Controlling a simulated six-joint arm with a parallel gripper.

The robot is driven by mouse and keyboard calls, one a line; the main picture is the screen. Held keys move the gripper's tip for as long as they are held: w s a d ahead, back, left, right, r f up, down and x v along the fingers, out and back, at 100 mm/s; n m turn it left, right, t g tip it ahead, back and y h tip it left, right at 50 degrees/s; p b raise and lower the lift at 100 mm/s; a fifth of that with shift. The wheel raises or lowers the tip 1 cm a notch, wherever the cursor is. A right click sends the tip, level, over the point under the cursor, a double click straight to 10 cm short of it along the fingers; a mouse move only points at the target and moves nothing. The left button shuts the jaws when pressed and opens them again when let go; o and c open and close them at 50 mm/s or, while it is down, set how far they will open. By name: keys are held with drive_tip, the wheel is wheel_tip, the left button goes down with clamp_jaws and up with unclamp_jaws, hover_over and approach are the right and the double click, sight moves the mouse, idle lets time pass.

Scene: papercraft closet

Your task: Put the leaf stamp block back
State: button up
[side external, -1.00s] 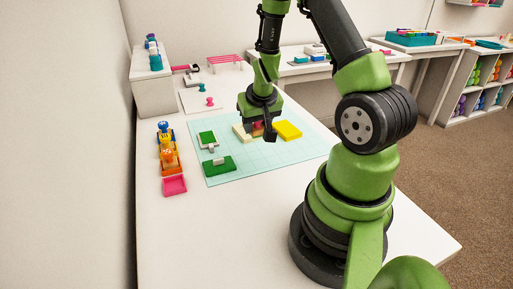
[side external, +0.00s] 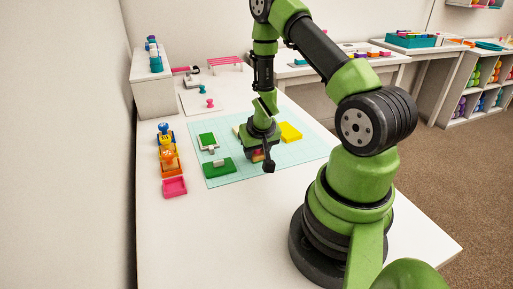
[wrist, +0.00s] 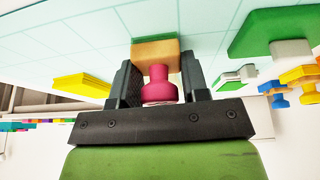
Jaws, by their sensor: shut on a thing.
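My gripper (side external: 262,160) is over the light teal gridded mat, near its front edge. It is shut on a stamp block, whose side shows partly in the side view (side external: 257,155). In the wrist view the stamp has a pink knob (wrist: 159,86), a tan wooden body (wrist: 155,52) and a green layer at its far end. The jaws (wrist: 150,88) stand on either side of it. I cannot see a leaf shape on its hidden face. The gap between stamp and mat is hard to tell.
Pink knobbed pieces (side external: 209,104) sit behind. The front table is clear.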

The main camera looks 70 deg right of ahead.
drive_tip(key=o, duration=1)
drive_tip(key=a+r+n+t+y, duration=0.1)
drive_tip(key=a+r, duration=0.4)
drive_tip(key=r, duration=0.3)
drive_tip(key=s+a+r+n+t+y, duration=0.1)
drive_tip(key=a+r, duration=0.3)
drive_tip(key=r, duration=0.3)
drive_tip(key=a+r+t+y, duration=0.1)
drive_tip(key=a+r+t, duration=0.1)
drive_tip(key=a+r, duration=0.45)
drive_tip(key=s+a+r+n, duration=0.1)
drive_tip(key=s+a+r, duration=0.1)
drive_tip(key=s+r, duration=0.1)
drive_tip(key=s+a+r+n+y, duration=0.1)
drive_tip(key=s+a+r, duration=0.1)
drive_tip(key=s+r, duration=0.1)
drive_tip(key=s+a+r+n+y, duration=0.1)
drive_tip(key=s+a+r, duration=0.1)
drive_tip(key=s, duration=0.1)
drive_tip(key=shift+a+r, duration=0.15)
drive_tip(key=shift+r, duration=0.25)
